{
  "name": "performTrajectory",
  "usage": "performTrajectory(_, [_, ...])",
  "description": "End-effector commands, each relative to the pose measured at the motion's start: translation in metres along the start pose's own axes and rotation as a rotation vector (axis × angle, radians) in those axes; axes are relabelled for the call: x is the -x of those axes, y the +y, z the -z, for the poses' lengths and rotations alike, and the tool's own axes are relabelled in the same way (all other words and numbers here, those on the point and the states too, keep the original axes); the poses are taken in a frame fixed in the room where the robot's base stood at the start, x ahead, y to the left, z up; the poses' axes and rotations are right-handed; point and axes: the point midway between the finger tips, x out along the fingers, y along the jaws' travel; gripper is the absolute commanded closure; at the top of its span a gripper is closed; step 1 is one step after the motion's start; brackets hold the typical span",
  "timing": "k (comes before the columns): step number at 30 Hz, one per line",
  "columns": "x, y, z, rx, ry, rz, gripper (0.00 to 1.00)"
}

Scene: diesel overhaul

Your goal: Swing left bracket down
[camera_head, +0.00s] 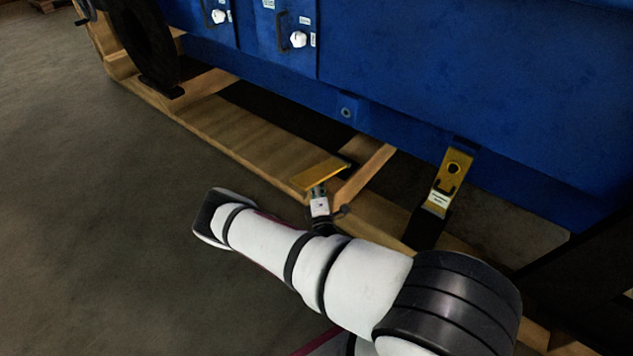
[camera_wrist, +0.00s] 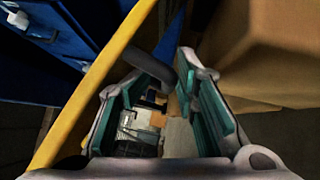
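The left bracket is a yellow plate (camera_head: 320,174) standing out nearly level from the lower edge of the blue machine. In the wrist view its yellow edge (camera_wrist: 88,88) runs diagonally past the left finger. My gripper (camera_head: 318,190) is just below the bracket's outer end in the head view. In the wrist view my gripper (camera_wrist: 160,72) has its teal-padded fingers apart. A dark curved bar (camera_wrist: 150,66) lies across the gap near the fingertips; I cannot tell whether they touch it. The fingertips are hard to make out in the head view.
A second yellow bracket (camera_head: 453,170) with a dark hook and white label hangs down at the right. The blue machine (camera_head: 450,70) stands above a wooden pallet frame (camera_head: 215,115). A dark wheel-like part (camera_head: 143,45) is at upper left. The floor at left is clear.

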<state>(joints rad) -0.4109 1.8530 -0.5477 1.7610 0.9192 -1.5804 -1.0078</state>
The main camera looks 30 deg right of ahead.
Motion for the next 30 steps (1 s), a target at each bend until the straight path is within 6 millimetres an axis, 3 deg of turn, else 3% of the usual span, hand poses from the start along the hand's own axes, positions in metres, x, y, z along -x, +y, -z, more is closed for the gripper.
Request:
performTrajectory(8, [0.02, 0.0, -0.001, 0.002, -0.001, 0.001, 0.71])
performTrajectory(21, [0.103, -0.001, 0.0, 0.002, 0.002, 0.001, 0.71])
performTrajectory(30, [0.12, 0.0, 0.0, 0.0, 0.001, -0.001, 0.71])
